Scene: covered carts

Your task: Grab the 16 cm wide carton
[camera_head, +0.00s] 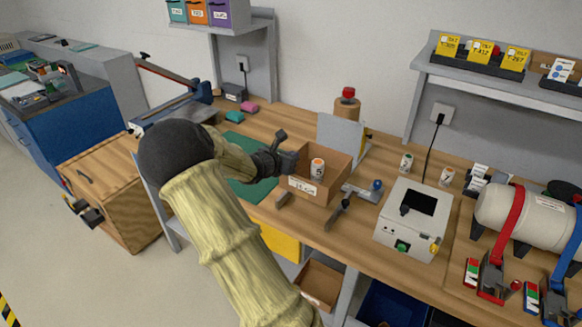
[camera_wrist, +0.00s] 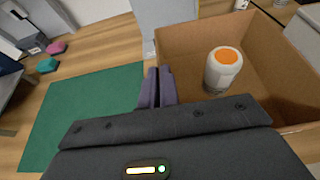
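The open brown carton (camera_head: 319,195) stands on the workbench in the head view, with a white label on its front; the number is too small to read surely. A white canister with an orange top (camera_head: 317,168) stands in it. In the wrist view the carton (camera_wrist: 185,42) fills the right side, with the canister (camera_wrist: 222,73) inside. My gripper (camera_head: 290,160) is at the carton's left rim. In the wrist view its fingers (camera_wrist: 159,72) are close together by the left wall. I see nothing clearly held between them. The carton's near wall is hidden by my gripper body.
A green mat (camera_head: 252,190) lies left of the carton. A grey panel (camera_head: 340,133) stands behind it. A metal tool with a blue knob (camera_head: 376,186) and a white box device (camera_head: 414,218) are to the right. A wall shelf (camera_head: 490,72) hangs at the back right.

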